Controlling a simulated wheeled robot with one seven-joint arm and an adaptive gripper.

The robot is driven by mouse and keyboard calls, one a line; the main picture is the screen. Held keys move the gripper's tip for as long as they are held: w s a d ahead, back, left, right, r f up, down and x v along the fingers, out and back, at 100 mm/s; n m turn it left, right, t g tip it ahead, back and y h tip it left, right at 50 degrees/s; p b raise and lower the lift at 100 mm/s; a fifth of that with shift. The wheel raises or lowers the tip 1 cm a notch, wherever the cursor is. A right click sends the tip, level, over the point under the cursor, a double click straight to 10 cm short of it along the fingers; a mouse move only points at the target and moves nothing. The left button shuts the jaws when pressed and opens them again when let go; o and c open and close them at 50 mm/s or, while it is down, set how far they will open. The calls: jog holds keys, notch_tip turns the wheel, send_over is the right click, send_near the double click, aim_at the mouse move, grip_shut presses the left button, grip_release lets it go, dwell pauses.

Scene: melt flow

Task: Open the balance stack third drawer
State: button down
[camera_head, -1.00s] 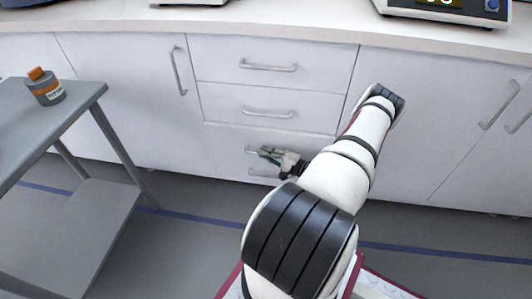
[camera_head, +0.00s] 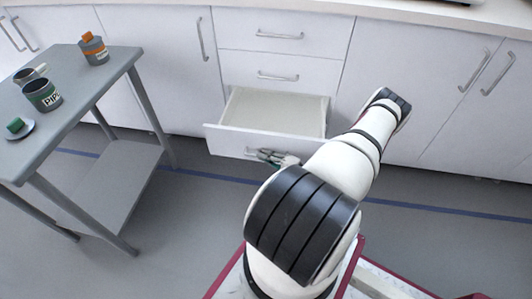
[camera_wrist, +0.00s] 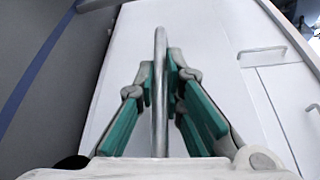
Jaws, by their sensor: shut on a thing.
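The third drawer (camera_head: 225,137) of the white cabinet stack is pulled well out, and its empty pale inside shows in the head view. My gripper (camera_head: 272,156) is at the drawer's front, on its handle. In the wrist view my gripper (camera_wrist: 159,85) has its green-padded fingers shut on the metal bar handle (camera_wrist: 160,45), one finger on each side of it. The two drawers above, the top one (camera_head: 240,30) and the second one (camera_head: 245,67), are closed. My arm hides the right end of the third drawer's front.
Closed cabinet doors (camera_head: 420,90) stand to the right. The floor before the drawer is clear.

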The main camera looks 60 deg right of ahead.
jog(key=shift+s+a+f, duration=0.1)
jog(key=shift+s+a, duration=0.1)
jog(key=shift+a, duration=0.15)
jog(key=c, duration=2)
grip_release()
jog(key=shift+o, duration=0.2)
jog(key=s, duration=1.2)
jog(key=shift+r, duration=0.45)
jog(key=shift+d, duration=0.1)
